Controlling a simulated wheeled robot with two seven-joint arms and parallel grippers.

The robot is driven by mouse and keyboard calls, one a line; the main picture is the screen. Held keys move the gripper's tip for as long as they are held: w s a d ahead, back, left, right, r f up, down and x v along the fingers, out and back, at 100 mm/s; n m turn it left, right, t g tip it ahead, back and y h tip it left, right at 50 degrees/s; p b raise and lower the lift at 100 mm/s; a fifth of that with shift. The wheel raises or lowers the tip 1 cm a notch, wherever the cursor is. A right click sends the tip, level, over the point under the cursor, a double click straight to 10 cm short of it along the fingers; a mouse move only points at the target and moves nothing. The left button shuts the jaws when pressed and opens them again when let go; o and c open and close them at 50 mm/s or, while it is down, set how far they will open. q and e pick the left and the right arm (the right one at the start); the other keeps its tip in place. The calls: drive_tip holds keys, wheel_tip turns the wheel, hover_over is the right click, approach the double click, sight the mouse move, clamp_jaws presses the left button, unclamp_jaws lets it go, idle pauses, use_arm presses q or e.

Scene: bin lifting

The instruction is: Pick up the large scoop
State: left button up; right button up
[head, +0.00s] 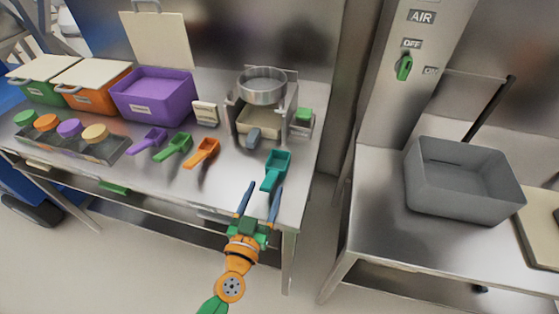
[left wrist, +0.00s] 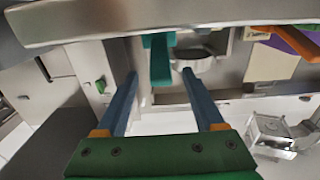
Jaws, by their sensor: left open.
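The teal scoop (head: 277,166) looks the largest of the scoops. It lies near the right front of the steel table, its handle toward the front edge. My left gripper (head: 261,196) is open and empty, just in front of the scoop's handle end. In the left wrist view, the teal scoop (left wrist: 160,60) shows in the gap between the two blue fingertips (left wrist: 159,76). I cannot tell whether the fingers straddle the handle or stop short of it. My right gripper is not in view.
Purple (head: 148,141), green (head: 174,148) and orange (head: 202,152) scoops lie left. A sieve pan (head: 262,88) on a stand is behind the teal scoop. A purple bin (head: 151,104) stands at the back. A grey bin (head: 462,190) sits on the right table, across a gap.

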sight(269, 181)
use_arm(q)
drive_tip(key=x, duration=0.2)
drive_tip(key=b+x, duration=0.1)
drive_tip(key=x, duration=0.1)
drive_tip(key=shift+w+f, duration=0.1)
drive_tip(key=shift+f, duration=0.2)
drive_tip(key=shift+w+d+f, duration=0.1)
drive_tip(key=shift+w+d, duration=0.05)
drive_tip(key=shift+w, duration=0.2)
drive_tip(key=shift+s, duration=0.25)
drive_tip(key=c, duration=0.8)
clamp_jaws()
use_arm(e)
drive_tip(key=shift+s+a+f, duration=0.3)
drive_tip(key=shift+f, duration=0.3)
use_arm(q)
wheel_tip(269, 181, up, 4)
drive_tip(key=p, duration=0.3)
drive_tip(key=shift+w, duration=0.15)
drive_tip(key=s+a+r+p, duration=0.6)
drive_tip(key=s+r, duration=0.3)
drive_tip(key=s, duration=0.3)
drive_tip(key=shift+s+a+p, duration=0.2)
drive_tip(key=shift+s+p, duration=0.15)
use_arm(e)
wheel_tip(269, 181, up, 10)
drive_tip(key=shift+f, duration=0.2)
